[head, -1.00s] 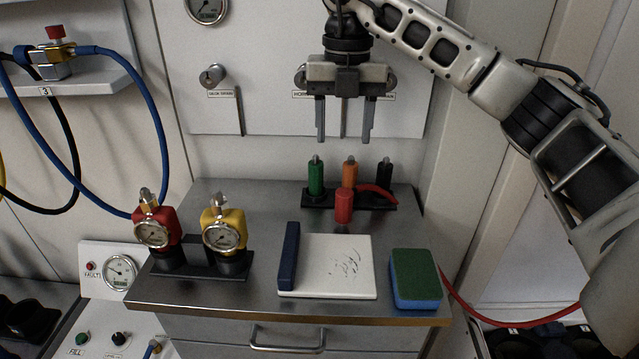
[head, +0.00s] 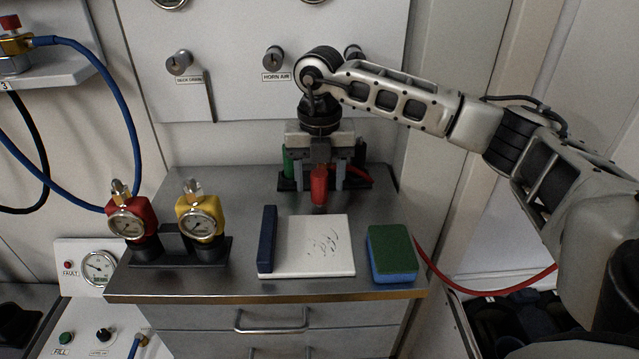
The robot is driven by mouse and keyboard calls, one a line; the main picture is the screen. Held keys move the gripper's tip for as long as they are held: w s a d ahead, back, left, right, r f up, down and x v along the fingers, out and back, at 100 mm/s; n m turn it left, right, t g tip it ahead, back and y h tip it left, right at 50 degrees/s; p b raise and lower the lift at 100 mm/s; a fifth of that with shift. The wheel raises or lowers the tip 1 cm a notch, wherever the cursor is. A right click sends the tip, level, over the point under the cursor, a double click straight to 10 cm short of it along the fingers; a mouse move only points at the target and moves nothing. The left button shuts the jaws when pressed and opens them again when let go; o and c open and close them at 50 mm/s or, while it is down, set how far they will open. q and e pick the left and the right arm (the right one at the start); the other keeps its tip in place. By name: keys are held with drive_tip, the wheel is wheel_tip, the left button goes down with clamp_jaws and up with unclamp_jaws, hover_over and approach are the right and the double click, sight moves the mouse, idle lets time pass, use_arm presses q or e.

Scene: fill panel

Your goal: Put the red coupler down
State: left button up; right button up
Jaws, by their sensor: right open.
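The red coupler (head: 319,186) stands upright at the front of a dark rack (head: 285,185) on the steel cabinet top. The gripper hides most of the orange and black couplers; part of the green coupler (head: 288,160) shows at the left. My left gripper is not in view.
A white board (head: 300,262) with a dark blue bar (head: 267,240) lies in front. A green and blue sponge (head: 391,254) lies to its right. A red gauge (head: 127,222) and a yellow gauge (head: 200,218) stand in a holder at the left. The wall panel is close behind.

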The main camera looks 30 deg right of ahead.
wheel_tip(320, 180, down, 2)
clamp_jaws()
drive_tip(key=shift+r, duration=0.1)
